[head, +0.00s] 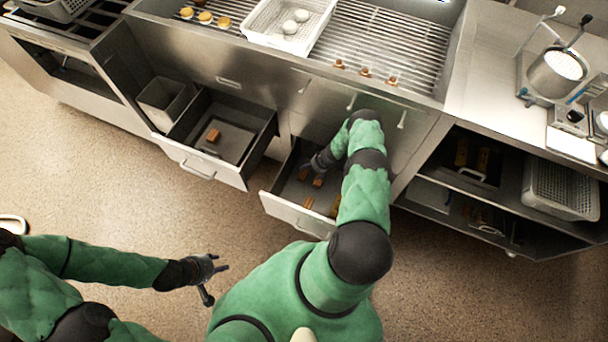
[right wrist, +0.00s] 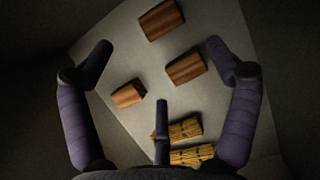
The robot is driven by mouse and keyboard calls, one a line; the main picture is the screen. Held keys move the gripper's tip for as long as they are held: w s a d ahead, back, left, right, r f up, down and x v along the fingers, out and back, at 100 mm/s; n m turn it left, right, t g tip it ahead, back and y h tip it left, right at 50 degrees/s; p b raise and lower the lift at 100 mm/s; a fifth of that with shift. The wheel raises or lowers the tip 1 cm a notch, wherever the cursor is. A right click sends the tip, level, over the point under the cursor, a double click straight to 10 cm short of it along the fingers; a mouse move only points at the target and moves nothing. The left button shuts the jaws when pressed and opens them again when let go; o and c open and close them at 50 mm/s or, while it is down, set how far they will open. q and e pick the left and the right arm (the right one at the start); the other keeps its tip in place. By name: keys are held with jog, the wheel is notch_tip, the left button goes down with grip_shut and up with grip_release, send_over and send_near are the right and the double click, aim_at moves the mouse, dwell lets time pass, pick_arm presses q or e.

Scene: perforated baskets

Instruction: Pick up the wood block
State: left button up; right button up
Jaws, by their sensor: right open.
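My right gripper (head: 322,162) reaches down into the open right drawer (head: 296,215). In the right wrist view its fingers (right wrist: 160,62) are spread wide, with nothing between them. Below them on the pale drawer floor lie three brown wood blocks: one at the top (right wrist: 161,19), one right of centre (right wrist: 186,67) and a smaller-looking one at left (right wrist: 129,93). I cannot tell whether a finger touches any. In the head view, one brown block (head: 308,202) shows near the drawer front. My left gripper (head: 214,282) is open and empty above the floor.
Two yellow, dark-marked blocks (right wrist: 185,129) lie at the bottom of the right wrist view. The left drawer (head: 215,172) is also open and holds a brown block (head: 213,135). Drawer walls surround my right gripper. A white basket (head: 262,38) stands on the counter above.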

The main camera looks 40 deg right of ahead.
jog(key=b, duration=0.4)
send_over(303, 174)
jog(key=s+d, duration=0.1)
jog(key=s, duration=0.2)
jog(key=f, duration=0.5)
jog(key=shift+w+d+f, duration=0.1)
jog(key=shift+w+d, duration=0.1)
jog(key=b+x, duration=0.4)
jog(key=x, duration=0.1)
jog(key=shift+w, duration=0.35)
jog(key=shift+a, duration=0.1)
jog(key=c, duration=1.4)
